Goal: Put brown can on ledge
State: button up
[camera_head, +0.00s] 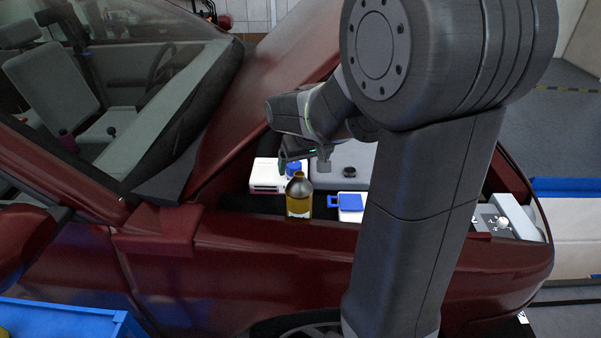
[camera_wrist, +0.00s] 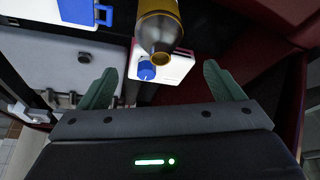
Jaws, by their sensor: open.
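The brown can (camera_head: 298,198) is an amber-brown bottle-shaped container with a narrow neck. It stands upright in the car's open front compartment, near the red side edge. It also shows in the wrist view (camera_wrist: 160,30), beyond my fingers and between them in the picture. My gripper (camera_head: 304,160) is open and empty, above and close to the can. Its two green fingers show spread apart in the wrist view (camera_wrist: 160,72); neither visibly touches the can. I cannot tell which surface is the ledge; the red fender top (camera_head: 250,234) runs along the near side.
A white box (camera_head: 267,180) with a blue cap (camera_head: 293,168) sits beside the can. A white container with a blue handle (camera_head: 348,202) stands to its right. A grey cover (camera_head: 345,158) lies behind. The sloping red hood rises to the left. A blue bin (camera_head: 70,320) is at lower left.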

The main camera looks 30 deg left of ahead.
aim_at(300, 174)
jog(key=shift+v, duration=1.4)
jog(key=x, duration=1.3)
jog(key=shift+s+d, duration=0.1)
jog(key=shift+r, duration=0.7)
